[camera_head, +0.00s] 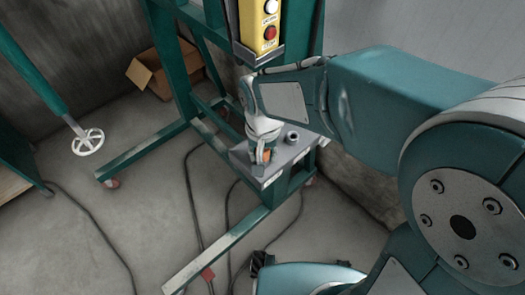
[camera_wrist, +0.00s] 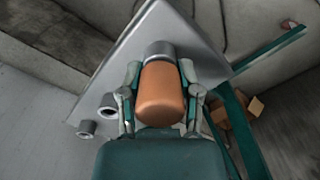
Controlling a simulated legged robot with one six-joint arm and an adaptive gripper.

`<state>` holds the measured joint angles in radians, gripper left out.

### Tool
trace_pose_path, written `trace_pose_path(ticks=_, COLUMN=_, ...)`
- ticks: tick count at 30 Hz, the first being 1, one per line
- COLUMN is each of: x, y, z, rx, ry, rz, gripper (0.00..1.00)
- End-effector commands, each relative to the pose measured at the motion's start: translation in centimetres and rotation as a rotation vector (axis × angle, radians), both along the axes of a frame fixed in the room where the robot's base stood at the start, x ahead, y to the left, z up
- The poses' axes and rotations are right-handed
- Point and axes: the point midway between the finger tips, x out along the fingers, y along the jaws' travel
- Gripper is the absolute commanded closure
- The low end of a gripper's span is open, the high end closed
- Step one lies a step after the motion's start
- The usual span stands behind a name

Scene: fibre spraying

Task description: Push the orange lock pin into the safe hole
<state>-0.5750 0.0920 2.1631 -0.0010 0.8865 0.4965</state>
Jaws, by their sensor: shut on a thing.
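The orange lock pin (camera_wrist: 161,92) is between the two fingers of my gripper (camera_wrist: 162,98) in the wrist view. My gripper is shut on it. The pin's far end meets a grey round collar (camera_wrist: 159,50) on the grey metal plate (camera_wrist: 198,42); how deep it sits there I cannot tell. In the head view a small bit of the orange pin (camera_head: 265,155) shows at my gripper (camera_head: 259,150), low over the grey plate (camera_head: 290,158). Two other round sockets are on the plate in the wrist view, a nearer one (camera_wrist: 108,104) and one at the edge (camera_wrist: 86,129).
The plate sits on a green wheeled frame (camera_head: 225,240). A yellow control box (camera_head: 258,30) with a white and a red button hangs above. A cardboard box (camera_head: 158,75) stands behind. Dark cables lie on the floor. The concrete floor at left (camera_head: 90,225) is mostly clear.

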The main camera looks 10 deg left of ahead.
Motion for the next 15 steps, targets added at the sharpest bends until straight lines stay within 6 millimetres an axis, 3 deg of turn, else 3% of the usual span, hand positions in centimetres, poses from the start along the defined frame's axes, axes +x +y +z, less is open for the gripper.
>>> trace_pose_path(ticks=8, x=0.01, y=0.0, z=-0.59, rx=0.0, ry=-0.001, rz=0.0, gripper=1.0)
trace_pose_path(ticks=9, x=0.01, y=0.01, z=-0.59, rx=0.0, ry=-0.001, rz=0.0, gripper=0.47)
trace_pose_path(ticks=11, x=0.01, y=0.01, z=-0.57, rx=0.001, ry=-0.001, rz=0.0, gripper=0.2)
trace_pose_path(ticks=12, x=0.01, y=0.01, z=-0.57, rx=0.001, ry=-0.001, rz=0.0, gripper=0.15)
trace_pose_path(ticks=15, x=0.01, y=0.0, z=-0.57, rx=0.0, ry=-0.001, rz=0.0, gripper=0.15)
